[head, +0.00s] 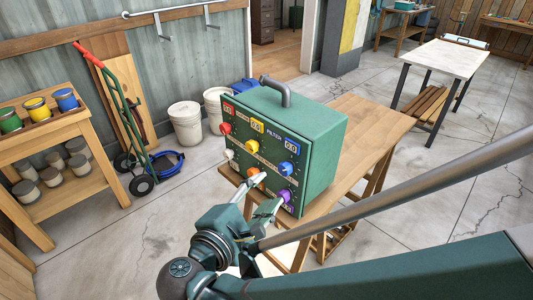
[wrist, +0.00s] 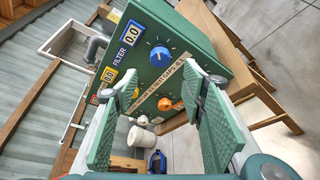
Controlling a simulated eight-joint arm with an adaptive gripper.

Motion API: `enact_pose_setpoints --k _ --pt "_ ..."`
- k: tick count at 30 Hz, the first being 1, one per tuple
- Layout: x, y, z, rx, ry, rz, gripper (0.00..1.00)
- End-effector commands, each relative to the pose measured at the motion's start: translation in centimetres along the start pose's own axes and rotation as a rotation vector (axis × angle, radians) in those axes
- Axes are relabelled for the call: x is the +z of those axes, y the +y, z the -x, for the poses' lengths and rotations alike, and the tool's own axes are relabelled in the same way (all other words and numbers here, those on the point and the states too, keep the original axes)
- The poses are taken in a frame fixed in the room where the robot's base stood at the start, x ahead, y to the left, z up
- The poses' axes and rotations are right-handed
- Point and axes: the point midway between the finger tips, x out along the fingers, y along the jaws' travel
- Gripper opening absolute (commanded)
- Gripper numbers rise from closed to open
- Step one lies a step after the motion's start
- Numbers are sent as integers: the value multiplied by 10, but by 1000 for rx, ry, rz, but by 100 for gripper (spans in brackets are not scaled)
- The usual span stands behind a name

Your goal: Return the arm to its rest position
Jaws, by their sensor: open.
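My gripper (head: 260,205) is open and empty, in front of the lower part of the green control box. Its two green-padded fingers also show spread apart in the wrist view (wrist: 165,110). The green control box (head: 322,160) stands on a wooden table (head: 365,125). It has a grey handle on top, small displays and coloured knobs on its front. The blue knob (wrist: 160,56) and orange knob (wrist: 165,104) show in the wrist view, the orange one between the fingers. I cannot tell whether a finger touches the box. My arm (head: 400,190) reaches in from the lower right.
A wooden shelf (head: 65,205) with paint cans stands at left. A green hand truck (head: 125,120) leans by the wall near white buckets (head: 186,122). A white-topped table (head: 448,58) stands at back right.

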Motion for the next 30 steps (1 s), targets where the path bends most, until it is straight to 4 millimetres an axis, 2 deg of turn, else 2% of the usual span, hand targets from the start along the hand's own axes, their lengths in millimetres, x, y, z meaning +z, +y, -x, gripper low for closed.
enact_pose_setpoints --k 17,23,30 --pt "1 -1 -2 -7 1 -4 41" --pt "9 -9 -14 -52 10 -32 41" --pt "28 -29 -41 -167 29 -119 41"
